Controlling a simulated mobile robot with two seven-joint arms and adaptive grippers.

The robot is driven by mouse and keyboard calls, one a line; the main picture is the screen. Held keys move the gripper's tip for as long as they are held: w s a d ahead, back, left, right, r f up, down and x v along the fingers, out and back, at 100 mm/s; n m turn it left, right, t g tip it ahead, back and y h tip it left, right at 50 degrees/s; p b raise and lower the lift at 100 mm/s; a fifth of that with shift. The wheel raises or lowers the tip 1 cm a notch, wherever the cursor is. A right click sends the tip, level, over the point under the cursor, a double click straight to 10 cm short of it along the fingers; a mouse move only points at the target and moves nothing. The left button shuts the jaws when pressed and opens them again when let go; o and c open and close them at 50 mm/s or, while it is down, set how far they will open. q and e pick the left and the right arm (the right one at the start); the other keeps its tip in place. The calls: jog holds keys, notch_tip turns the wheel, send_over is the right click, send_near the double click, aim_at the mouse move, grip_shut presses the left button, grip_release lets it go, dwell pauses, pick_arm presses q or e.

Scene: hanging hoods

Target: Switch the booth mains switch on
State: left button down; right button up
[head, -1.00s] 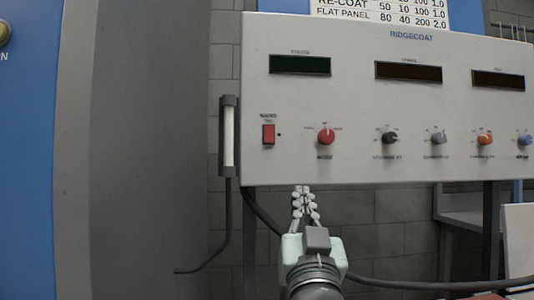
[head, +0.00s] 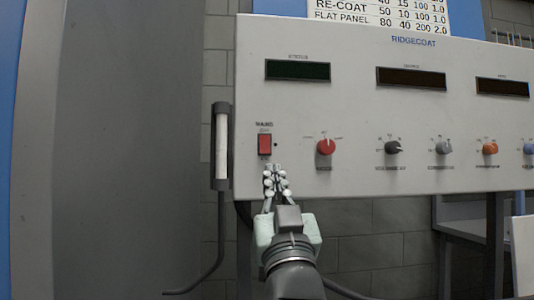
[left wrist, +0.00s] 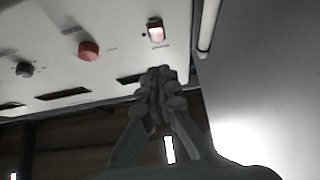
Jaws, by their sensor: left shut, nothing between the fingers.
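The booth mains switch (head: 264,144) is a small red rocker at the left of the grey control panel (head: 350,105), under a small label. My left gripper (head: 275,170) is shut and empty. Its fingertips are just below the switch and a little to its right in the head view. In the left wrist view the fingertips (left wrist: 161,74) also lie below the switch, with bare panel showing between them. My right gripper is not in view.
A red mode knob (head: 326,147) sits right of the switch, with a black knob (head: 393,147) and others further along. Dark displays (head: 298,70) line the panel above. A vertical lamp tube (head: 221,145) with a cable stands at the panel's left edge.

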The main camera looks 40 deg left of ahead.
aim_at(265, 147)
pick_arm(q)
jog(key=x, duration=0.3)
jog(key=f+p+x, duration=0.1)
jog(key=x, duration=0.2)
jog(key=a+p+x, duration=0.1)
jog(key=x, duration=0.2)
jog(key=shift+w+f, duration=0.15)
jog(key=shift+w, duration=0.25)
jog(key=shift+w+a+f, duration=0.1)
jog(key=shift+w+a, duration=0.2)
jog(key=shift+a, duration=0.15)
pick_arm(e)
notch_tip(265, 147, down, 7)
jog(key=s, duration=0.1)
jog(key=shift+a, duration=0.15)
pick_arm(q)
jog(key=shift+f, duration=0.1)
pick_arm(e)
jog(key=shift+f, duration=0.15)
